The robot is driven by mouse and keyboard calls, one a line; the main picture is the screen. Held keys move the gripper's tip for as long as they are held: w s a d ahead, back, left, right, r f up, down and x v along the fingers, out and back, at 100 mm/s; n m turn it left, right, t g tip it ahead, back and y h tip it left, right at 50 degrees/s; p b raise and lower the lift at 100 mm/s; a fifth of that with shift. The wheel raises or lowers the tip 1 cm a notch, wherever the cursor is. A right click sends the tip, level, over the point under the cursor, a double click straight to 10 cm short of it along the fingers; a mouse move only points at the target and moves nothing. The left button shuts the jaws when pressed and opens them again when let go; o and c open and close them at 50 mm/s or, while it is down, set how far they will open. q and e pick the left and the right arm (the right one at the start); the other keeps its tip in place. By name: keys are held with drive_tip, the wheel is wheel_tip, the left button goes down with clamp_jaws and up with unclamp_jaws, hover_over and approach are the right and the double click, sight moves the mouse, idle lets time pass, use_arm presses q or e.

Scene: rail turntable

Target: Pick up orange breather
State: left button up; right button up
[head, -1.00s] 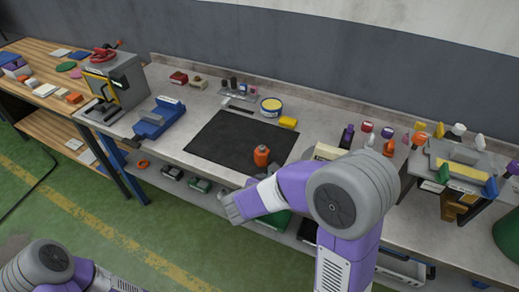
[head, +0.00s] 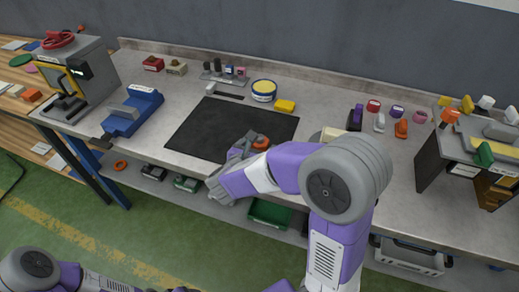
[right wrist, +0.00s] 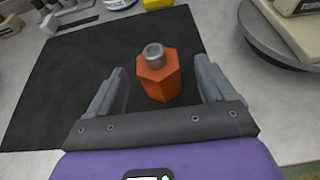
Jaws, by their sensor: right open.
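The orange breather (right wrist: 159,79) is a hexagonal orange body with a grey metal top. It stands upright on the black mat (right wrist: 62,92) in the right wrist view. My right gripper (right wrist: 158,85) is open, with one finger on each side of the breather and visible gaps between. In the head view the breather (head: 261,142) shows at the mat's front right, partly hidden by my right gripper (head: 246,148). The mat (head: 215,125) lies on the grey workbench. My left gripper is not in view; only part of the left arm shows at the lower left.
A blue vise-like tool (head: 135,112) and a grey press (head: 80,78) stand to the left. A yellow-topped tin (head: 263,91) and a yellow block (head: 285,106) sit behind the mat. Several coloured small items and a rack (head: 431,160) stand to the right. The mat's left part is clear.

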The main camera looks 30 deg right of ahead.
sight(259, 143)
drive_tip(key=b+x, duration=0.1)
drive_tip(key=x, duration=0.4)
drive_tip(key=shift+w+r+b, duration=0.1)
drive_tip(key=shift+r+b, duration=0.1)
drive_tip(key=shift+b, duration=0.15)
drive_tip(key=shift+w+d, duration=0.15)
drive_tip(key=shift+w, duration=0.05)
drive_tip(key=shift+c, duration=0.2)
